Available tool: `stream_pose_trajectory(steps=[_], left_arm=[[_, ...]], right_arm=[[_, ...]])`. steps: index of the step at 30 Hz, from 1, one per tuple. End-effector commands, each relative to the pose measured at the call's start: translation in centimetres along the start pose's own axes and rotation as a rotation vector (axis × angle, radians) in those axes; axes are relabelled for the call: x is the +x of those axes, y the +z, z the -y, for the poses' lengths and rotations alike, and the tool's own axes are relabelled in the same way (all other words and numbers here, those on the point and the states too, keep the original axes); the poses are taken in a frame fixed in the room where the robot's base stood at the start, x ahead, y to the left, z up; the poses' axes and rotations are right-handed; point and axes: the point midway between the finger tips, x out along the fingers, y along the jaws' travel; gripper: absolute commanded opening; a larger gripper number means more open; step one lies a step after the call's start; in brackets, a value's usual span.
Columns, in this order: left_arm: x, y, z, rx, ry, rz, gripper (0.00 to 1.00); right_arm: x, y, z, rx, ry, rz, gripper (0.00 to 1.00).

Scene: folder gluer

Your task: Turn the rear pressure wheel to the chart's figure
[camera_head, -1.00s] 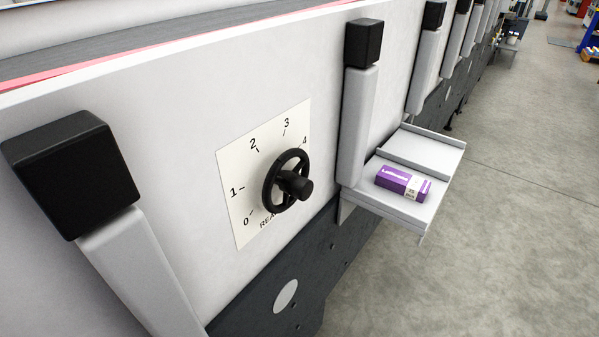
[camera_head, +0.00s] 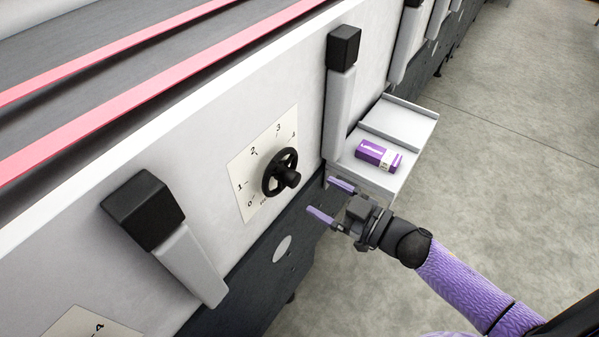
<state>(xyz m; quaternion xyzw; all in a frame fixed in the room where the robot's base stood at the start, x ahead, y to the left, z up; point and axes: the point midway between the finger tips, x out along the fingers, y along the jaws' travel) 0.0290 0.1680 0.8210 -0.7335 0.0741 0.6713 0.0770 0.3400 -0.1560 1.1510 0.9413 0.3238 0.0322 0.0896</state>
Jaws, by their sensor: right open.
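The rear pressure wheel (camera_head: 270,184) is a black handwheel with a knob, mounted on the machine's pale side panel. Behind it is a cream dial plate (camera_head: 246,170) marked 0 to 4 around the wheel; lettering below is partly hidden. I cannot make out a pointer on the wheel. My right gripper (camera_head: 331,201) has purple fingers, spread apart and empty. It is below and to the right of the wheel, apart from it, in front of the dark lower frame. My left gripper is not in view. No chart can be made out.
A shelf (camera_head: 408,117) juts from the panel at right, just above my right gripper, with a purple and white box (camera_head: 378,154) on it. Black-capped posts (camera_head: 343,48) flank the wheel. Another dial plate (camera_head: 88,326) shows at bottom left. Grey floor lies open at right.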

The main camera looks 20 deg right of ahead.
Motion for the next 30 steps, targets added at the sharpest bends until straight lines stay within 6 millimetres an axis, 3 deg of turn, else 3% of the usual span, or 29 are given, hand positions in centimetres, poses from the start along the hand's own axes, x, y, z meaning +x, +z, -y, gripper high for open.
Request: stream_pose_trajectory(steps=[3, 9, 19, 30], left_arm=[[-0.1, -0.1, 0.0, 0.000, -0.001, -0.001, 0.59], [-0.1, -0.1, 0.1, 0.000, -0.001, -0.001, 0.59], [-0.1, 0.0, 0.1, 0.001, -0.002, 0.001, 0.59], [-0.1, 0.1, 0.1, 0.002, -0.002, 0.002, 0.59]], right_arm=[[3.0, -0.1, -0.1, 0.000, 0.002, -0.004, 0.85], [6.0, 0.1, -0.1, 0.001, 0.003, 0.000, 0.85], [6.5, 0.1, 0.0, -0.001, 0.003, 0.002, 0.85], [6.5, 0.1, 0.0, 0.000, 0.003, 0.003, 0.06]])
